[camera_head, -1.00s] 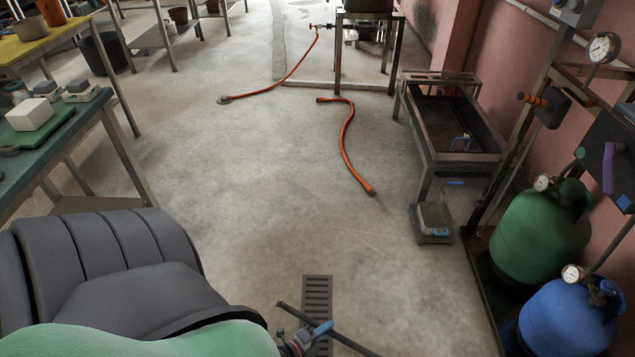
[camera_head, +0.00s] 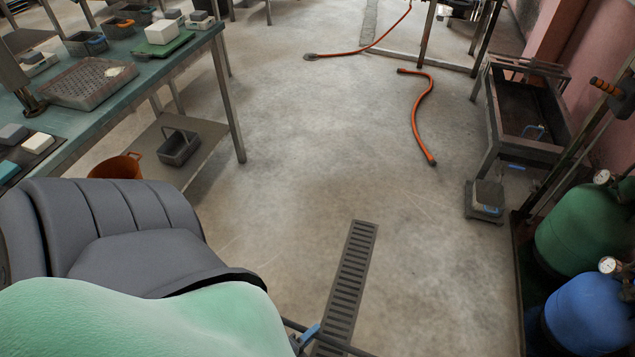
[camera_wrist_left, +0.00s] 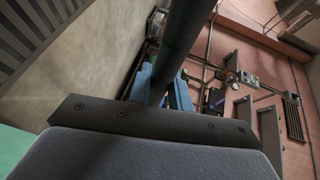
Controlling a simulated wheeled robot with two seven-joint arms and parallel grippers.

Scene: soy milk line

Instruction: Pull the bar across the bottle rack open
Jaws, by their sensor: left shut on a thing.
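My left gripper (camera_head: 308,337) shows at the bottom edge of the head view. Its blue fingers are shut around a thin dark bar (camera_head: 344,346), which runs down to the right and out of the picture. In the left wrist view the bar (camera_wrist_left: 188,35) passes between the blue fingers of the left gripper (camera_wrist_left: 160,92). The bottle rack (camera_head: 520,262) stands at the right, with a green bottle (camera_head: 585,235) and a blue bottle (camera_head: 590,315), both with gauges. Where the bar joins the rack is out of view. My right gripper is not in view.
A long drain grate (camera_head: 352,270) lies in the floor beside my left gripper. An orange hose (camera_head: 425,115) lies farther off. A teal workbench (camera_head: 120,95) with trays stands at the left, and a dark metal trough (camera_head: 530,110) at the right. The middle floor is clear.

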